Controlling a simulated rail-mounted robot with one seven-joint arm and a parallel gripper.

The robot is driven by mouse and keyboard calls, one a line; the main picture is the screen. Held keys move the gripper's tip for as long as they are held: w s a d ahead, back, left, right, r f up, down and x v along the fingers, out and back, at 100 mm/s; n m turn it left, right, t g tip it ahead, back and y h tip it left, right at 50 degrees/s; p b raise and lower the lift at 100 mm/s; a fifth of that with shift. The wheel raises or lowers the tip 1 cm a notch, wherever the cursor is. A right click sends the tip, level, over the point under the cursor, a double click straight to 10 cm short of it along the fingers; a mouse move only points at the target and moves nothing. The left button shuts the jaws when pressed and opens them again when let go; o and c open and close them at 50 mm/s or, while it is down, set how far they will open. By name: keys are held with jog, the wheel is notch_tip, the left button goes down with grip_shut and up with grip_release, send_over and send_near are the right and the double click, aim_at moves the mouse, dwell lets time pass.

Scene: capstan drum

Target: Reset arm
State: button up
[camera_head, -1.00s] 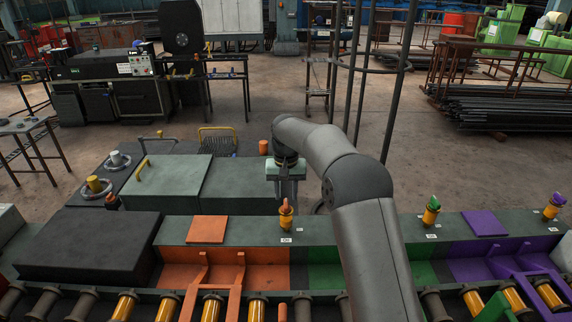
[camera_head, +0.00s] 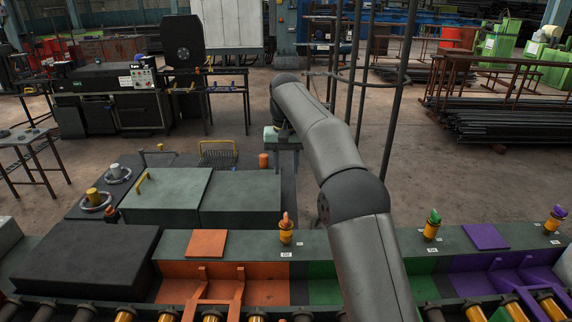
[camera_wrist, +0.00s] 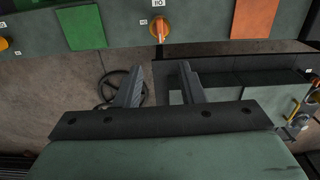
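My arm reaches from the bottom right of the head view over the console (camera_head: 350,240). My gripper (camera_head: 283,142) hangs beyond the console's far edge, above the floor area behind the orange-tipped knob (camera_head: 286,229). In the wrist view my gripper (camera_wrist: 160,68) has its two grey fingers apart with nothing between them. The orange knob (camera_wrist: 160,31) shows beyond the fingertips there, apart from them. The fingers are too small to make out in the head view.
Green-topped boxes (camera_head: 240,200) and a black box (camera_head: 88,262) stand left of my arm. Dark vertical poles (camera_head: 398,90) rise close behind it. Green-tipped (camera_head: 432,226) and purple-tipped (camera_head: 555,220) knobs stand to the right. A handwheel (camera_wrist: 122,88) lies under the fingers' line of sight.

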jog(key=s+d+r, duration=0.1)
jog(key=s+d, duration=0.6)
jog(key=s, duration=0.3)
jog(key=s+d, duration=0.6)
jog(key=s, duration=0.3)
jog(key=s+d+f, duration=0.2)
jog(key=s+f, duration=0.1)
jog(key=s, duration=0.4)
jog(key=s+d+f, duration=0.2)
jog(key=s+f, duration=0.2)
jog(key=s, duration=0.3)
jog(key=s+d+f+m, duration=0.1)
jog(key=s+d+f, duration=0.1)
jog(key=s, duration=0.6)
jog(key=shift+d+f+t, duration=0.15)
jog(key=shift+f+t, duration=0.25)
jog(key=shift+f, duration=0.25)
